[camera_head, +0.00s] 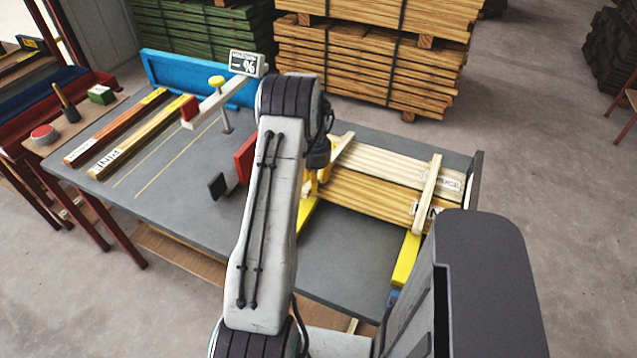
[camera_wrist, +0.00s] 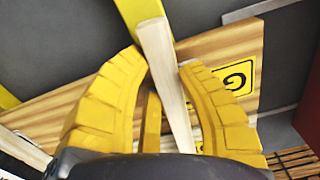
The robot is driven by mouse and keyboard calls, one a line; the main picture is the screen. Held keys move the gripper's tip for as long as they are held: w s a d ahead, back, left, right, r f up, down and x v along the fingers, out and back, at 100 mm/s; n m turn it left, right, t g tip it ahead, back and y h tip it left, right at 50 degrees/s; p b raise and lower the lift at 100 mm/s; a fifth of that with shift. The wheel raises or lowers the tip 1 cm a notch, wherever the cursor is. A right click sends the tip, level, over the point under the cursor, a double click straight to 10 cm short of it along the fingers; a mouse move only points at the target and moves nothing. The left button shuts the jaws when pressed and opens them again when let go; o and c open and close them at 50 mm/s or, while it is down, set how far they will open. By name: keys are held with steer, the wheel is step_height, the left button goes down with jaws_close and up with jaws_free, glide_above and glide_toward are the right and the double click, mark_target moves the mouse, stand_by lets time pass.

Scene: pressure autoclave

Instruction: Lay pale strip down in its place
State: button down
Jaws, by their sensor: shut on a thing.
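My gripper (camera_wrist: 170,95) is shut on a pale strip (camera_wrist: 162,60), which shows between its yellow fingers in the wrist view. The strip crosses over a wooden board (camera_wrist: 100,75) with a yellow label. Its far end overlaps a yellow bar (camera_wrist: 138,8). I cannot tell whether the strip touches the board. In the head view my arm hides most of the gripper and strip, at the left end of the boards. A second pale strip (camera_head: 428,192) lies across the boards labelled SPRUCE (camera_head: 395,165) and PINE (camera_head: 365,195), near their right end. It also shows in the wrist view (camera_wrist: 22,148).
The boards rest over yellow bars (camera_head: 405,262) on a grey table (camera_head: 345,255). At left lie a PINE board (camera_head: 140,138) and a red-ended board (camera_head: 115,127). A percent display (camera_head: 245,63) stands behind. Timber stacks (camera_head: 370,60) stand beyond the table.

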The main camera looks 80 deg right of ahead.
steer(key=shift+w, duration=0.2)
steer(key=c, duration=0.8)
jaws_free()
steer(key=shift+w, duration=0.2)
steer(key=shift+w+a+r, duration=0.1)
steer(key=shift+a+r, duration=0.05)
steer(key=shift+r, duration=1.15)
steer(key=shift+w+a+r, duration=0.1)
steer(key=shift+r, duration=1.25)
steer(key=shift+w+a+r, duration=0.1)
steer(key=shift+a+r, duration=0.05)
steer(key=shift+r, duration=1.15)
steer(key=shift+r, duration=0.25)
